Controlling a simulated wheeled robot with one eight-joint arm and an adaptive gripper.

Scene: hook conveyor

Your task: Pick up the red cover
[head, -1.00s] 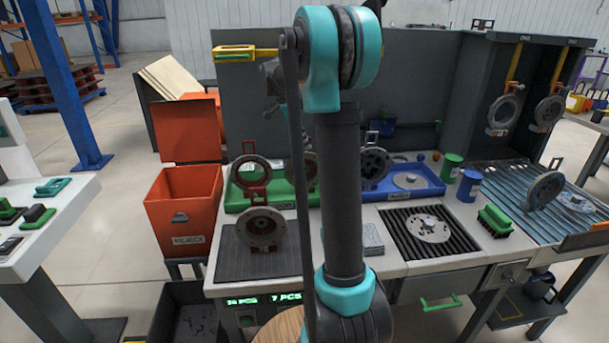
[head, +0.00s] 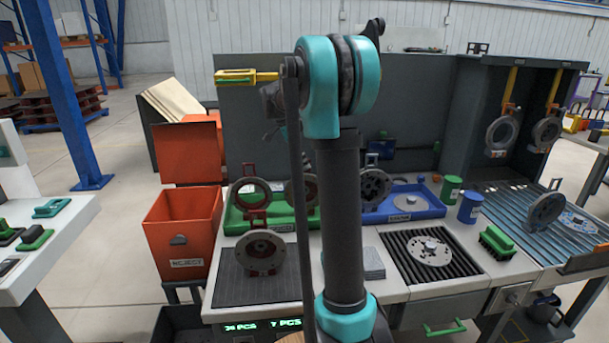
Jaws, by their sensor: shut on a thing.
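A red ring-shaped cover (head: 250,191) with a red handle stands in the green tray (head: 233,222) at the left of the bench. A second dark red round part (head: 297,190) stands to its right, partly hidden by my arm. In front of them, a grey disc with a red handle (head: 261,251) stands on a dark ribbed mat. My arm rises through the middle of the view and bends at the top. Dark parts near its far end show left of the elbow. I cannot make out the jaws or what they hold.
An orange reject bin (head: 184,236) stands left of the bench. A blue tray (head: 425,210) holds grey parts. A dark grate (head: 462,262) bears a metal disc. A green can (head: 451,189), a blue can (head: 471,208) and a green brush (head: 496,242) stand to the right. Grey covers hang from yellow hooks.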

